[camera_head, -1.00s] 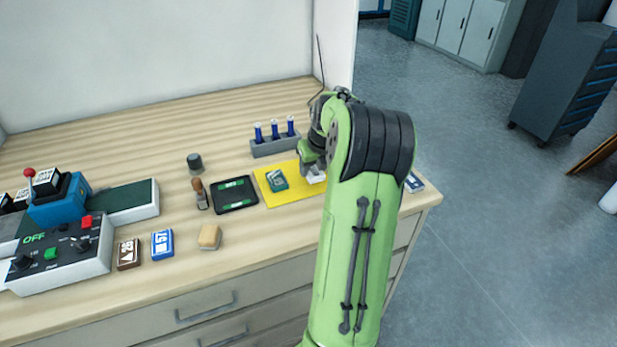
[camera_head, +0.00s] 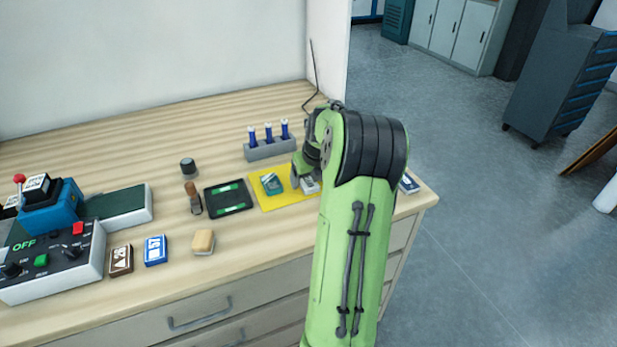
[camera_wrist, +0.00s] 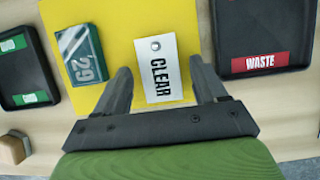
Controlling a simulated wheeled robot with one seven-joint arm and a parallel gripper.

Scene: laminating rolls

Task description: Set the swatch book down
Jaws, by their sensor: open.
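My gripper (camera_wrist: 159,70) is open in the wrist view, one finger on each side of the swatch book's near part. A narrow gap shows at each side. A teal box marked 29 (camera_wrist: 81,55) lies to its left on the same mat, and also shows in the head view (camera_head: 271,184).
A black tray with green labels (camera_head: 228,198) is left of the mat. A black WASTE tray (camera_wrist: 262,40) is close on the right. Bare wood lies in front of the mat.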

